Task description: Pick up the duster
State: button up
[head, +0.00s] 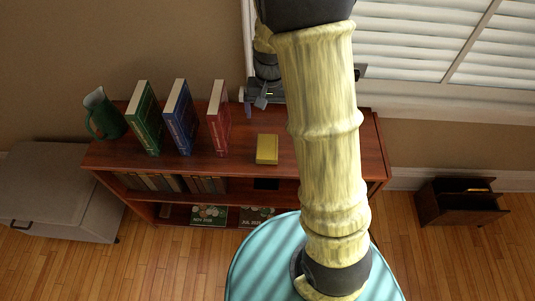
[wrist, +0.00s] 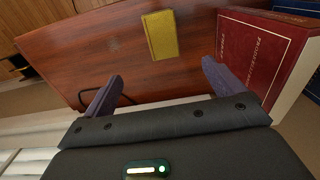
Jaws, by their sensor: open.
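A yellow, flat block-like item (head: 267,149), which looks like the duster, lies on the top of the brown wooden bookcase (head: 240,165), right of the red book. It also shows in the wrist view (wrist: 160,35), at top centre, ahead of the fingers. My gripper (head: 262,98) is above the back edge of the bookcase, on the wall side of the yellow item. In the wrist view my gripper (wrist: 162,75) has its two dark fingers wide apart with nothing between them. The yellow item is apart from both fingers.
A red book (head: 219,118) stands near my gripper; it is close to the right finger in the wrist view (wrist: 265,55). A blue book (head: 180,117), a green book (head: 144,117) and a green jug (head: 103,115) stand farther left. The window (head: 430,40) is behind.

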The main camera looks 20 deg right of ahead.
jog(key=shift+w+f, duration=0.35)
jog(key=shift+w, duration=0.05)
send_over(268, 146)
notch_tip(268, 146, down, 12)
jog(key=shift+w+d+f, duration=0.1)
jog(key=shift+w, duration=0.05)
dwell(0.4)
notch_tip(268, 146, down, 5)
jog(key=shift+f, duration=0.15)
jog(key=shift+s, duration=0.2)
